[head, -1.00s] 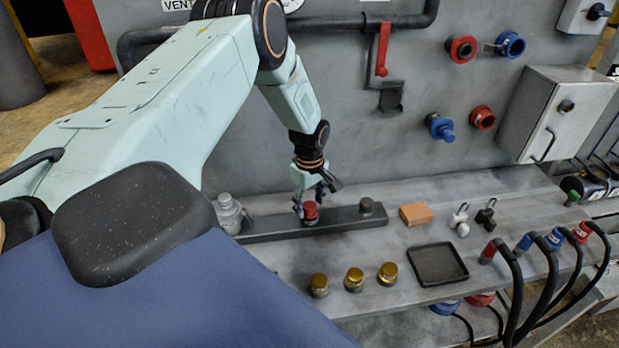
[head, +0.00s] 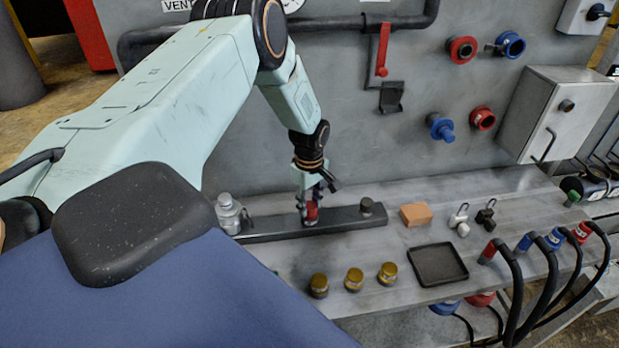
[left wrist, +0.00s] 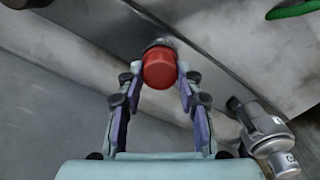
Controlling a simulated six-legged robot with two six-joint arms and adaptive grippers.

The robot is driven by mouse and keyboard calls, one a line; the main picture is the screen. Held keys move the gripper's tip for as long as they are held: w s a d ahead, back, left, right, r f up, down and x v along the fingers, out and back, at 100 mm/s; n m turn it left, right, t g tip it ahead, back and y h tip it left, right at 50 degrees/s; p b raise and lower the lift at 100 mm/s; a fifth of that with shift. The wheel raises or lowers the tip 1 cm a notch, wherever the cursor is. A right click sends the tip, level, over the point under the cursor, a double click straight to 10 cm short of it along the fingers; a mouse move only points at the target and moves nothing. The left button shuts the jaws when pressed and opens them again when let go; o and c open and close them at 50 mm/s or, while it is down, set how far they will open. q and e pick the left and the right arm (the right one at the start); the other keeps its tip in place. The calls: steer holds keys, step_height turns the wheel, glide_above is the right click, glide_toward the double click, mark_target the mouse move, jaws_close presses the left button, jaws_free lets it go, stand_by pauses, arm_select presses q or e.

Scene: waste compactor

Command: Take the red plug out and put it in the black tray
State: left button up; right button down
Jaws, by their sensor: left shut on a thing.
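The red plug (head: 312,211) sits at the dark bar (head: 345,220) on the grey bench. My left gripper (head: 311,207) points down over it and is shut on the plug. In the left wrist view the red plug (left wrist: 160,70) is between the two fingertips, with a grey metal collar behind it. Whether it is still seated in the bar cannot be told. The black tray (head: 438,265) lies on the bench to the right and nearer, and is empty. My right gripper does not show.
A dark knob (head: 367,206) stands on the bar's right end and a grey metal fitting (head: 229,213) at its left. Several brass caps (head: 354,279) stand before the bar. Hoses (head: 512,285) rise right of the tray.

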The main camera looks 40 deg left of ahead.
arm_select(q)
jaws_close()
steer(key=shift+r+n+p, duration=0.15)
steer(key=shift+n+p, duration=0.65)
steer(key=shift+p, duration=0.1)
steer(key=shift+n+p, duration=0.3)
steer(key=shift+n, duration=1.5)
steer(key=n, duration=0.2)
steer(key=shift+n, duration=1.6)
